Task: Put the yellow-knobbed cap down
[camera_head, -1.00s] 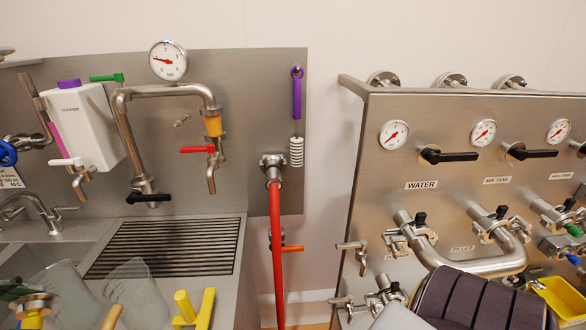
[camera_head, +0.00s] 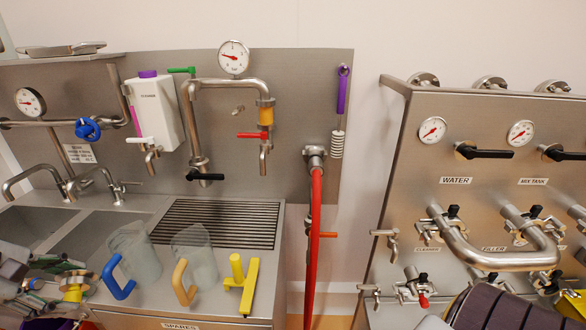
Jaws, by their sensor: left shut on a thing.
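The yellow-knobbed cap (camera_head: 74,284) is at the lower left of the head view, a metal disc with yellow showing above and below it. My left gripper (camera_head: 60,270) comes in from the left edge and is shut on the cap, which is at the tips of its fingers. The cap is over or at the left front of the steel counter (camera_head: 100,270); I cannot tell whether it touches the surface.
Sinks (camera_head: 92,237) and a drain grate (camera_head: 220,222) lie behind. A red hose (camera_head: 313,250) hangs at the right.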

